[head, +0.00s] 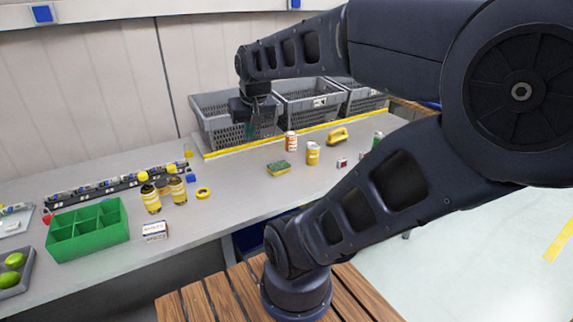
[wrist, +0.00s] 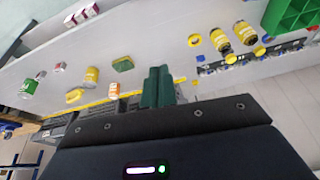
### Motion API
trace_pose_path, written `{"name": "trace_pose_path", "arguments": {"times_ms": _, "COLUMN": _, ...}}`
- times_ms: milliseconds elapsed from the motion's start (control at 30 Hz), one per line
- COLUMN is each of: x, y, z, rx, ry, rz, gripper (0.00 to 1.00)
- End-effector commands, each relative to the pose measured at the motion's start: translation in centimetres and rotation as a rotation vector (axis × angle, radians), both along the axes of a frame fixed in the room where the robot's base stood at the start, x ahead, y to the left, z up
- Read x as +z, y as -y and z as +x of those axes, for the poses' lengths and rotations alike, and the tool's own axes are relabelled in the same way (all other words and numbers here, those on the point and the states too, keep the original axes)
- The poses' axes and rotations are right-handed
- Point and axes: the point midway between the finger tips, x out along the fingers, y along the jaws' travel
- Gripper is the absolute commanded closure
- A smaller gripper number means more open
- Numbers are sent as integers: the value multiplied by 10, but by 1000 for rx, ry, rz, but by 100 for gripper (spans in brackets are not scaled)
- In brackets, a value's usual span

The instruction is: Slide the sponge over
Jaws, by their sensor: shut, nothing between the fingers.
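The sponge (head: 278,168), green on top with a yellow side, lies flat on the grey counter in the head view. It also shows in the wrist view (wrist: 123,64), to the left of the fingers. My gripper (head: 254,132) is above the counter's back part, in front of the grey crates and beyond the sponge, not touching it. In the wrist view its two dark green fingers (wrist: 157,72) are together with nothing between them.
An orange-and-white can (head: 291,141), a yellow can (head: 313,153) and a yellow object (head: 338,134) stand right of the sponge. A yellow tape roll (head: 203,193) and jars (head: 151,199) are left. Grey crates (head: 221,104) line the back. Counter around the sponge's front is clear.

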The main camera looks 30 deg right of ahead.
Motion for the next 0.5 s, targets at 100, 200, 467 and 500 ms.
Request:
{"name": "trace_pose_path", "arguments": {"times_ms": 100, "x": -1, "y": 12, "z": 27, "rx": -99, "ry": -31, "rz": 35, "gripper": 100}}
{"name": "trace_pose_path", "arguments": {"times_ms": 200, "x": -4, "y": 23, "z": 49, "rx": -184, "ry": -55, "rz": 62, "gripper": 100}}
{"name": "trace_pose_path", "arguments": {"times_ms": 467, "x": -18, "y": 58, "z": 105, "rx": -408, "ry": -109, "rz": 126, "gripper": 100}}
{"name": "trace_pose_path", "arguments": {"times_ms": 500, "x": -22, "y": 64, "z": 113, "rx": -444, "ry": -118, "rz": 136, "gripper": 100}}
